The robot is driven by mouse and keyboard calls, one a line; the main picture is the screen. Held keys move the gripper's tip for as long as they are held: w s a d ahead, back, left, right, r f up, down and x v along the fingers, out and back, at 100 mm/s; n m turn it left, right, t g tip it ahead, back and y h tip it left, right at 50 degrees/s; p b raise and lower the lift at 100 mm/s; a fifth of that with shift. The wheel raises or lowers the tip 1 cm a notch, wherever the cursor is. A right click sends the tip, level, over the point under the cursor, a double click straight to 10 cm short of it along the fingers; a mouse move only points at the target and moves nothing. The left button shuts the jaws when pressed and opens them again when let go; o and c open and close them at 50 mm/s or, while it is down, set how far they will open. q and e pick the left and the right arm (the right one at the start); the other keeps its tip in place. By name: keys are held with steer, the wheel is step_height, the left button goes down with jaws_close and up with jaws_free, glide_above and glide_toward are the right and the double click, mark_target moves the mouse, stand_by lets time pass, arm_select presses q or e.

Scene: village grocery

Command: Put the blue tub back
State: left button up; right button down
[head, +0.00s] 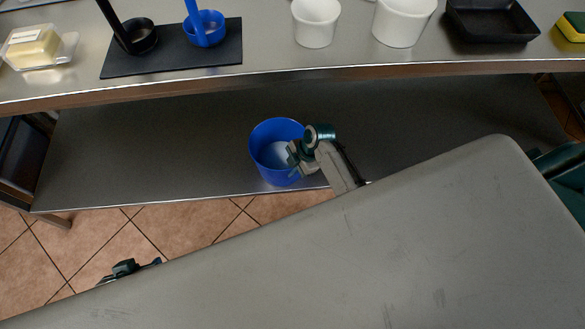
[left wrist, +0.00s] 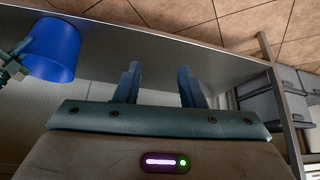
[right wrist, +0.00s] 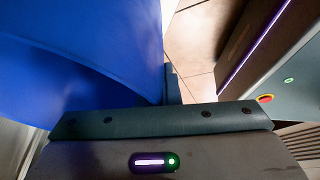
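The blue tub (head: 262,160) is at the front part of the lower steel shelf, open side up, its pale inside bottom showing. It is also at the left of the left wrist view (left wrist: 55,48) and fills much of the right wrist view (right wrist: 80,50). My right gripper (head: 297,156) is at the tub's right side, shut on its wall. One finger shows in the right wrist view; the other is hidden by the tub. I cannot tell whether the tub touches the shelf. My left gripper (head: 128,268) is low at the left, open and empty (left wrist: 160,85).
The lower shelf (head: 150,150) is bare beside the tub. Above it, a steel counter (head: 270,60) holds a butter dish (head: 36,48), a black mat (head: 172,62) with two small cups, white tubs (head: 316,24) and a black tray (head: 490,22). Grey drawers (left wrist: 265,110) show in the left wrist view.

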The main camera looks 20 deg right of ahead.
steer(key=shift+w, duration=0.15)
steer(key=c, duration=1.6)
jaws_free()
steer(key=shift+f, duration=0.1)
steer(key=shift+c, duration=0.2)
